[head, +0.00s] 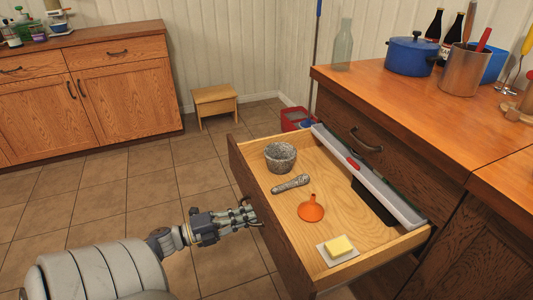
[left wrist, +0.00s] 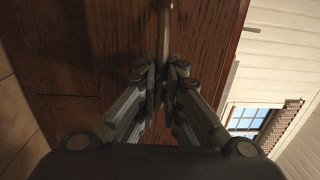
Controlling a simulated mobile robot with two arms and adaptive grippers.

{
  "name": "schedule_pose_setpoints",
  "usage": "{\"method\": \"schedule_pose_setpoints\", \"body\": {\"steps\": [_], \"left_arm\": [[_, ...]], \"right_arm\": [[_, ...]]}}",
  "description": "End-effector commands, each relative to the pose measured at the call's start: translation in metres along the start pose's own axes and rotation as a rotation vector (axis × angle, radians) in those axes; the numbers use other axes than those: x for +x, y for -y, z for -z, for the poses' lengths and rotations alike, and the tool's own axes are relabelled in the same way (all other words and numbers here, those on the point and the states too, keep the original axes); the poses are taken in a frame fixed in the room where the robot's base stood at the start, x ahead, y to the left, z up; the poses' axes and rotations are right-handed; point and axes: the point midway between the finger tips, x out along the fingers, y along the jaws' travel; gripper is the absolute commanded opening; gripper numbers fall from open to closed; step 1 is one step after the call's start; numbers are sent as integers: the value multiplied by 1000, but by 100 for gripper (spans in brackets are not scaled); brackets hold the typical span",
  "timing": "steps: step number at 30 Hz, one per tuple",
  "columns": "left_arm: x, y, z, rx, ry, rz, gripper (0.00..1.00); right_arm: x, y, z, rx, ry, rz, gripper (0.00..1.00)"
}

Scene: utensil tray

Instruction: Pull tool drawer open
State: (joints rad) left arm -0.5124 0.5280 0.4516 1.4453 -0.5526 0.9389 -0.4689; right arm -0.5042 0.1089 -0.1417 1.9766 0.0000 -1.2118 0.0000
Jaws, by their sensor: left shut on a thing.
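The tool drawer (head: 252,183) stands pulled out from the wooden counter in the head view. Inside it lie a grey stone mortar (head: 280,157), a stone pestle (head: 291,184), an orange funnel (head: 311,208), a long grey-and-green box with a red part (head: 368,175), and a yellow block on a white dish (head: 339,247). My left gripper (head: 249,213) is at the drawer's front face. In the left wrist view its fingers (left wrist: 162,85) are shut on the drawer's metal handle (left wrist: 163,30). My right gripper does not show.
The countertop holds a blue pot (head: 411,55), a metal utensil pot (head: 464,70) and bottles. A small wooden stool (head: 215,103) and cabinet (head: 100,90) stand across clear tiled floor.

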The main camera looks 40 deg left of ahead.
Motion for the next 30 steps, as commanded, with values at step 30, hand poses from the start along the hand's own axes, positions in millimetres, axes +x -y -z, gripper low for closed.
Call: {"method": "schedule_pose_setpoints", "body": {"steps": [30], "left_arm": [[-57,1,1,0,-1,-1,29]], "right_arm": [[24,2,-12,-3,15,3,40]]}}
